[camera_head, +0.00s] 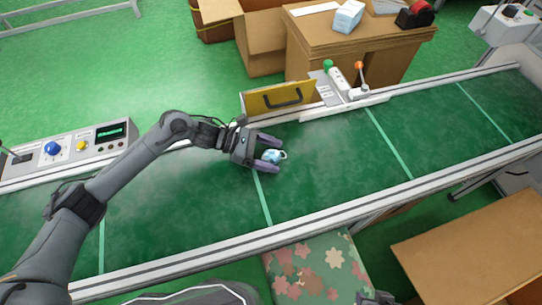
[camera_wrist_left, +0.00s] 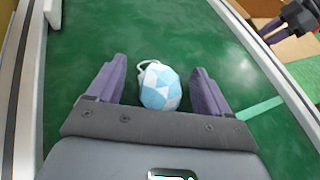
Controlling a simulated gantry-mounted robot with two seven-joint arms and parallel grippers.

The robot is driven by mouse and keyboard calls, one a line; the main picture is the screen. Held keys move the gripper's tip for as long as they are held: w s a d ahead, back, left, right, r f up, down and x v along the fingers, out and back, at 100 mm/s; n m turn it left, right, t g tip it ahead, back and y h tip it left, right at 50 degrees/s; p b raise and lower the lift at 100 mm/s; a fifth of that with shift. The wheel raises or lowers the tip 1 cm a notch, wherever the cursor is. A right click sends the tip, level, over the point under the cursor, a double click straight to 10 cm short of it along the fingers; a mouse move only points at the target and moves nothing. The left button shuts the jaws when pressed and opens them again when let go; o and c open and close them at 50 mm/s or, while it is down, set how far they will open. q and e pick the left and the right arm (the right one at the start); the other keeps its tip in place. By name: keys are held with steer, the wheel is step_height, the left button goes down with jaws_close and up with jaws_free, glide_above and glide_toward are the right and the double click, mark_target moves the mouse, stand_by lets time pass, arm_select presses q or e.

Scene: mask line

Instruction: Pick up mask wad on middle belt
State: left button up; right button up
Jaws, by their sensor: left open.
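The mask wad (camera_head: 272,157), a small light-blue and white crumpled bundle with a pale ear loop, lies on the green belt (camera_head: 330,170). In the left wrist view the wad (camera_wrist_left: 160,87) sits between the two purple fingers, with a gap on each side. My left gripper (camera_head: 278,154) is open around it, low at the belt; it also shows in the left wrist view (camera_wrist_left: 159,66). My right gripper (camera_wrist_left: 284,26) shows at the top right corner of the left wrist view, away from the wad; its jaw opening is unclear.
A yellow panel with a dark handle (camera_head: 280,98) stands at the belt's far edge, just beyond my left gripper. A control box (camera_head: 70,150) sits at the left. A lever unit (camera_head: 345,85) and cardboard boxes (camera_head: 355,40) are behind. The belt to the right is clear.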

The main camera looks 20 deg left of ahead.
arm_select(q)
steer(key=shift+c, duration=0.2)
steer(key=c, duration=1.1)
steer(key=shift+r, duration=0.15)
